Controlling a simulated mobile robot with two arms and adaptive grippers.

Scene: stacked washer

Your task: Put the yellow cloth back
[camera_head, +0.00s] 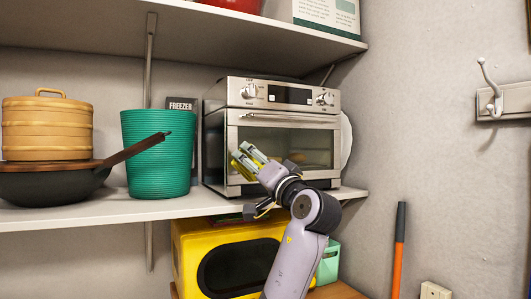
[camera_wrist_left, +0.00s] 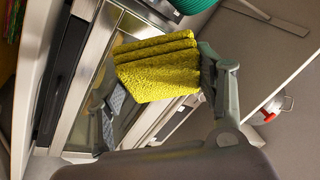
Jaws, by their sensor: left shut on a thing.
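The folded yellow cloth (camera_wrist_left: 157,68) is between the fingers of my left gripper (camera_head: 247,160) in the left wrist view. The gripper is shut on it. In the head view only small bits of yellow show at the fingers, and the gripper hides most of the cloth. The left gripper is in front of the silver toaster oven (camera_head: 290,118), before the lower left part of its door. The oven stands on the middle shelf (camera_head: 115,210), and its door looks shut. I cannot tell whether the cloth touches the oven. My right gripper is not in view.
A green ribbed bin (camera_head: 158,155) stands left of the oven, with a dark pan (camera_head: 50,184) and stacked steamer baskets (camera_head: 47,128) further left. A yellow appliance (camera_head: 225,258) is below. A wall hook (camera_head: 489,90) and an orange-handled tool (camera_head: 399,250) are at right.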

